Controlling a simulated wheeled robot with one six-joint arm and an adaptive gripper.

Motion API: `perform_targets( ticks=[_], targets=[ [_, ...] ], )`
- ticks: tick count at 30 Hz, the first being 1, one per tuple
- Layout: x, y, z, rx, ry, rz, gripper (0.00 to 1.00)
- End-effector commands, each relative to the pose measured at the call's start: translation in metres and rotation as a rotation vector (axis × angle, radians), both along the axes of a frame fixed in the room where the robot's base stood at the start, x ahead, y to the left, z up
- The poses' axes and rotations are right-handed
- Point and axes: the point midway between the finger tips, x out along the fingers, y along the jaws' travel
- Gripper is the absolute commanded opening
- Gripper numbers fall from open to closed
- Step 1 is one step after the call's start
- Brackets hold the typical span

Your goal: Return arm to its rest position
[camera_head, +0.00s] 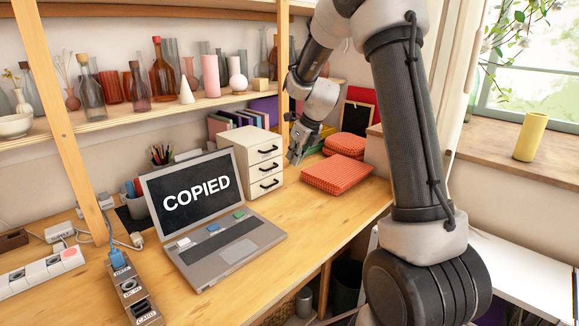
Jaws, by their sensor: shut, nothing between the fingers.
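My arm rises from the lower right and bends over at the top of the head camera view.
Red woven boxes (338,175) lie on the desk right of the gripper. A shelf (150,107) with bottles and vases runs along the back left. A wooden upright (55,110) stands at left. A power strip (40,273) and a labelled hub (130,289) lie at front left.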

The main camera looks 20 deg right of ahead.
Motion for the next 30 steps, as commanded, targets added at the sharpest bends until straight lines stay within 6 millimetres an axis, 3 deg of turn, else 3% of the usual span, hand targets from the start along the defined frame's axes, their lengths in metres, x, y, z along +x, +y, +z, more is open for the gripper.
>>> perform_targets(
  ticks=[8, 11, 14, 17, 20, 27, 30],
  targets=[
    [-0.004, -0.002, 0.007, -0.01, -0.004, 0.023, 0.0],
    [-0.006, -0.001, 0.006, -0.057, -0.018, 0.141, 0.0],
    [-0.017, 0.0, 0.001, -0.154, -0.024, 0.399, 0.0],
    [-0.052, 0.0, -0.018, -0.258, 0.004, 0.767, 0.0],
    [-0.097, -0.001, -0.01, -0.357, -0.008, 1.163, 0.0],
    [-0.232, -0.003, 0.049, -0.585, -0.122, 2.102, 0.0],
    [-0.284, -0.005, 0.069, -0.672, -0.162, 2.372, 0.0]
  ],
)
